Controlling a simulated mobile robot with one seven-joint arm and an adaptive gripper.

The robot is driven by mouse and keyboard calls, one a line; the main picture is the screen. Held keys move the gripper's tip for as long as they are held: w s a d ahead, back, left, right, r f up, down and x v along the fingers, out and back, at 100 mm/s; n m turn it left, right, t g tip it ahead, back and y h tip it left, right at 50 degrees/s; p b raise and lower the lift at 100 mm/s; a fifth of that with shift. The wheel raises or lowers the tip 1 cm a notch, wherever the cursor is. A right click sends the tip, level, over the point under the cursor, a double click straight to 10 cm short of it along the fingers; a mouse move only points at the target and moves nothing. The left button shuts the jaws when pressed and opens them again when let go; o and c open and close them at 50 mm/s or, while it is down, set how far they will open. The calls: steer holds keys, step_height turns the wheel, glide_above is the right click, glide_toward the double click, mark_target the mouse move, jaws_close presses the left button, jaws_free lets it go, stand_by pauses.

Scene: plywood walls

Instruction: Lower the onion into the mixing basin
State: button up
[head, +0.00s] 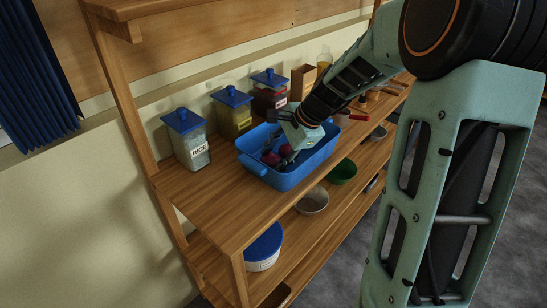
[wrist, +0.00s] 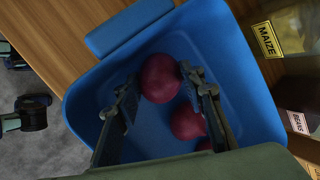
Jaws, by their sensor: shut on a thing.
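The mixing basin is a blue rectangular tub with end handles; it stands on the upper wooden shelf in the head view (head: 292,181) and fills much of the wrist view (wrist: 240,75). My gripper (wrist: 160,77) reaches down into the basin and is shut on a dark red onion (wrist: 160,84), with a finger on each side. More red onions (wrist: 187,122) lie in the basin beside the right finger, partly hidden by it. In the head view my gripper (head: 280,143) covers part of the inside. I cannot tell whether the held onion touches the floor.
Blue-lidded jars stand behind the basin, the rice jar (head: 190,146) at its left. A metal bowl (head: 313,201), a green bowl (head: 342,172) and a blue-lidded tub (head: 264,247) are on lower levels. The shelf board (head: 205,205) in front of the rice jar is bare.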

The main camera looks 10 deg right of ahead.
steer(key=o, duration=1.3)
